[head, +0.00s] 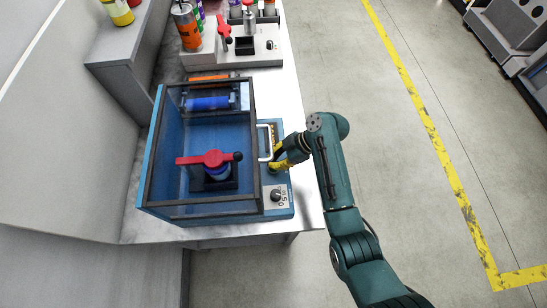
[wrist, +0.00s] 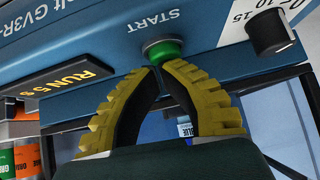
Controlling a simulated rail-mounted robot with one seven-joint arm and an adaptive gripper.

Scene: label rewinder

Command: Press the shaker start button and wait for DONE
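The shaker (head: 150,190) is a blue machine with a dark-framed clear cover, which is down, on the bench. In the wrist view its front panel (wrist: 105,45) has a green button (wrist: 163,48) under the word START. A dark display (wrist: 62,80) shows amber text that reads RUN 5 and a further, unclear character. My gripper (wrist: 158,66) is shut and empty, its yellow-backed fingertips together at the button's lower edge. They look to be touching it, but the depth of press cannot be told. In the head view my gripper (head: 279,160) is at the shaker's right side; the button is hidden there.
A black dial (wrist: 270,35) sits right of the button. Under the cover are a red clamp (head: 208,158) and a blue roller-like item (head: 208,103). A white handle (head: 265,143) is close to my gripper.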

